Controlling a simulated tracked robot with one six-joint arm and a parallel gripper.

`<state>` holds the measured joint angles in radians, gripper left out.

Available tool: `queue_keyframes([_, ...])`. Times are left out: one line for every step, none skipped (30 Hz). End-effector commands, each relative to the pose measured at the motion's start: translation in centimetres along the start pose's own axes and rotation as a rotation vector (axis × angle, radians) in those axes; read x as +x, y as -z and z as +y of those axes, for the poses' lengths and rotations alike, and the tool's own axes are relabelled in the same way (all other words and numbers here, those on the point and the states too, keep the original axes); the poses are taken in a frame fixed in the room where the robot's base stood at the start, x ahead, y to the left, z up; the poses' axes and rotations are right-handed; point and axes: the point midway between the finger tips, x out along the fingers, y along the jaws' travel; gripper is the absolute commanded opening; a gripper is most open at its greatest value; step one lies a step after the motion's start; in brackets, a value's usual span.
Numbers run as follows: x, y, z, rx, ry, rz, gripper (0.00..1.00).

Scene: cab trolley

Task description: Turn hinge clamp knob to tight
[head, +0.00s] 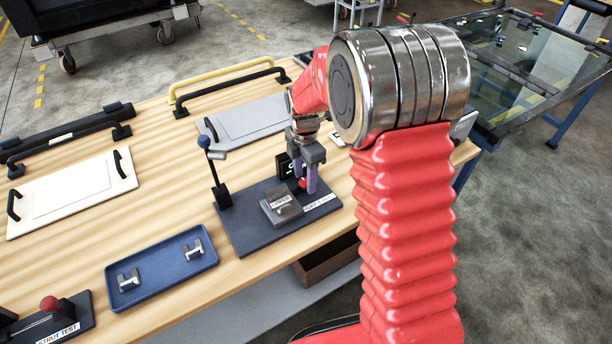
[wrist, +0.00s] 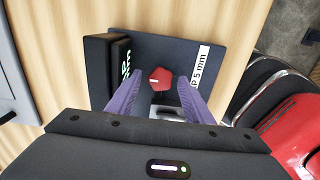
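A small red knob (wrist: 160,78) with a pale mark on its face shows on a dark base plate (wrist: 190,47) in the wrist view. In the head view the knob (head: 302,184) is partly hidden by a finger. My gripper (head: 306,186) points down over the plate. Its purple fingers (wrist: 161,84) are open, one on each side of the knob, with gaps visible in the wrist view. How deep the fingertips reach beside the knob is hard to tell. A grey metal block (head: 281,206) with a small label sits on the plate beside the gripper.
A dark box with a lit display (head: 284,166) stands beside the knob. A thin post (head: 222,192) rises at the plate's left. A blue tray (head: 160,268) with two metal parts lies to the left. Panels and handles lie farther back on the wooden table.

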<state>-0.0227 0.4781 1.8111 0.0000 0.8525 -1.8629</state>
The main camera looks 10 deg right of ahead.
Motion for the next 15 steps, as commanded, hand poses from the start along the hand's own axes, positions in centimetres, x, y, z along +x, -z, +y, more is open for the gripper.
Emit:
queue_keyframes([-0.02,-0.01,0.01,0.0,0.0,0.0,0.43])
queue_keyframes([-0.02,-0.01,0.0,0.0,0.0,0.0,0.41])
queue_keyframes([-0.02,-0.02,0.0,0.0,0.0,0.0,0.38])
queue_keyframes([-0.03,-0.02,0.01,0.0,0.0,0.0,0.36])
queue_keyframes([-0.03,-0.02,0.0,0.0,0.0,0.0,0.34])
queue_keyframes([-0.03,-0.02,0.01,0.0,0.0,0.0,0.31])
queue_keyframes([-0.03,-0.03,0.0,0.0,0.0,0.0,0.29])
queue_keyframes([-0.03,-0.03,0.0,0.0,0.0,0.0,0.27])
queue_keyframes([-0.04,-0.03,0.01,0.001,0.0,0.0,0.24])
queue_keyframes([-0.04,-0.03,0.02,0.001,-0.001,0.0,0.22])
queue_keyframes([-0.04,-0.03,0.02,0.001,-0.001,0.0,0.2])
queue_keyframes([-0.05,-0.03,0.03,0.001,-0.001,0.0,0.17])
queue_keyframes([-0.05,-0.04,0.04,0.001,-0.001,0.0,0.15])
queue_keyframes([-0.05,-0.04,0.05,0.001,-0.001,0.0,0.13])
queue_keyframes([-0.06,-0.04,0.06,0.001,-0.002,0.0,0.1])
